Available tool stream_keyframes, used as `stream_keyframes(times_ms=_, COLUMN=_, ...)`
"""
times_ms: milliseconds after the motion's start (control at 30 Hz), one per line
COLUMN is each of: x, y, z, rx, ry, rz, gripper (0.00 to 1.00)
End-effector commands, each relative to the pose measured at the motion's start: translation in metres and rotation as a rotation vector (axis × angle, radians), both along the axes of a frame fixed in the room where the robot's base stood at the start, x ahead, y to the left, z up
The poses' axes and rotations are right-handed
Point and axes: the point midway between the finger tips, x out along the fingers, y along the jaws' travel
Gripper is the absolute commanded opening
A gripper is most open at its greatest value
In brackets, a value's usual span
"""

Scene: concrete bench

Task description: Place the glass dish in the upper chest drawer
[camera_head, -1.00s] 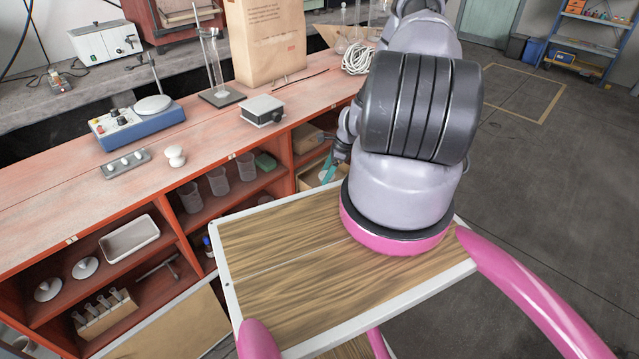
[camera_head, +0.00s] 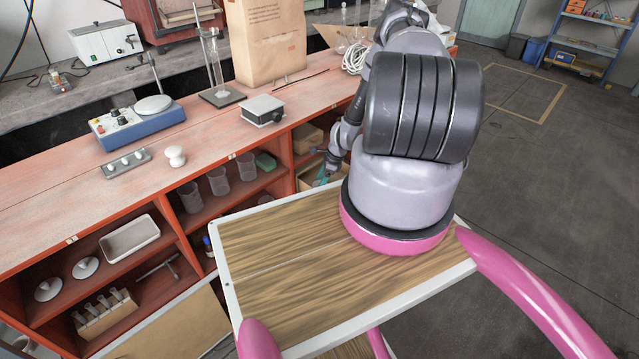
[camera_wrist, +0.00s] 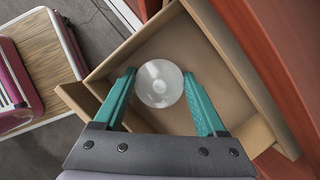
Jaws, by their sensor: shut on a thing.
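The glass dish (camera_wrist: 158,83) is round and clear and sits between the two teal fingers of my gripper (camera_wrist: 159,74) in the wrist view. My gripper is shut on it. The dish is over the inside of an open tan drawer (camera_wrist: 222,80); whether it touches the drawer floor I cannot tell. In the head view my gripper (camera_head: 322,178) is small and partly hidden by my arm, at the right end of the red bench. The drawer (camera_head: 306,182) shows there only in part, and the dish cannot be made out.
A red upright panel (camera_wrist: 272,50) borders the drawer closely on the right in the wrist view. Open shelves hold several glass beakers (camera_head: 218,180) and a white tray (camera_head: 130,238) left of the drawer. A paper bag (camera_head: 266,45) stands on the bench above. Open floor lies to the right.

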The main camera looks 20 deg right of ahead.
Motion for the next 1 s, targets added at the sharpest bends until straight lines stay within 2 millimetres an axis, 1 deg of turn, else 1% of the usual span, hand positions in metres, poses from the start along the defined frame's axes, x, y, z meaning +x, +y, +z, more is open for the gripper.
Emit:
stream_keyframes(times_ms=100, x=0.000, y=0.000, z=-0.002, rx=0.000, ry=0.001, rz=0.000, gripper=0.21)
stream_keyframes(times_ms=133, x=0.000, y=0.000, z=-0.002, rx=0.000, ry=0.001, rz=0.000, gripper=0.81)
stream_keyframes(times_ms=167, x=0.000, y=0.000, z=-0.002, rx=0.000, ry=0.001, rz=0.000, gripper=0.93)
stream_keyframes(times_ms=200, x=0.000, y=0.000, z=-0.002, rx=0.000, ry=0.001, rz=0.000, gripper=1.00)
stream_keyframes(times_ms=433, x=0.000, y=0.000, z=-0.001, rx=0.000, ry=0.001, rz=0.000, gripper=1.00)
stream_keyframes(times_ms=567, x=-0.001, y=-0.003, z=0.007, rx=0.000, ry=0.000, rz=0.000, gripper=1.00)
stream_keyframes(times_ms=667, x=-0.003, y=-0.009, z=0.023, rx=-0.001, ry=-0.002, rz=-0.001, gripper=1.00)
stream_keyframes(times_ms=900, x=-0.011, y=-0.027, z=0.071, rx=-0.002, ry=-0.001, rz=-0.001, gripper=1.00)
stream_keyframes(times_ms=1000, x=-0.015, y=-0.033, z=0.088, rx=0.000, ry=-0.001, rz=0.000, gripper=1.00)
